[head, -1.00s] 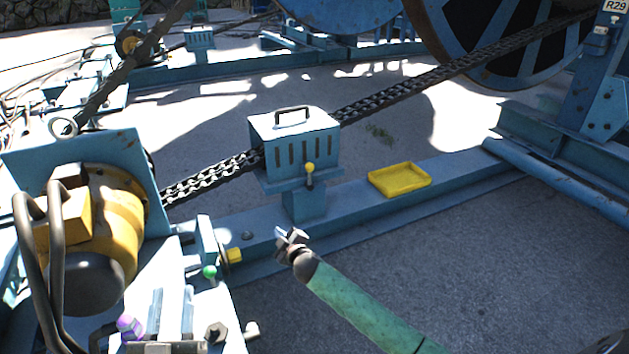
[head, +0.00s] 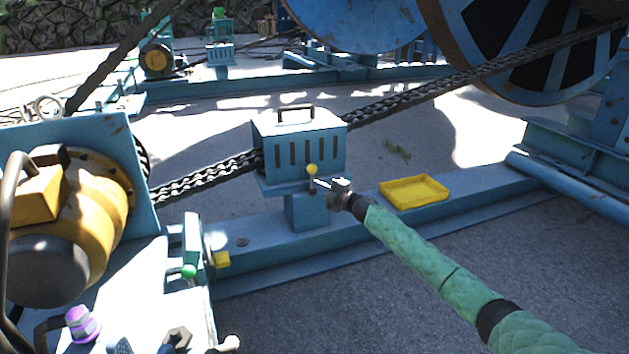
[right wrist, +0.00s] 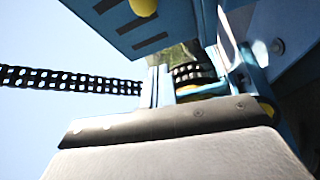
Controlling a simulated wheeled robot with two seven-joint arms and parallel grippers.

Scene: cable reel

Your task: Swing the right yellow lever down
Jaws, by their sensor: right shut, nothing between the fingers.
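The yellow-knobbed lever (head: 312,170) stands upright, knob at the top, on the front of the blue slotted box (head: 300,150). My right gripper (head: 320,184) is shut and empty, just right of the lever's shaft and a little below the knob. Whether it touches the shaft I cannot tell. In the right wrist view a yellow ball (right wrist: 143,7), probably the knob, shows at the top, above and left of my fingertips (right wrist: 158,85). My left gripper is not in view.
A black chain (head: 205,175) runs through the box. A yellow tray (head: 414,191) lies on the blue beam, right of my gripper. The yellow motor (head: 75,225), a green knob (head: 188,271) and a purple-topped part (head: 81,323) are at lower left. Grey ground at lower right is clear.

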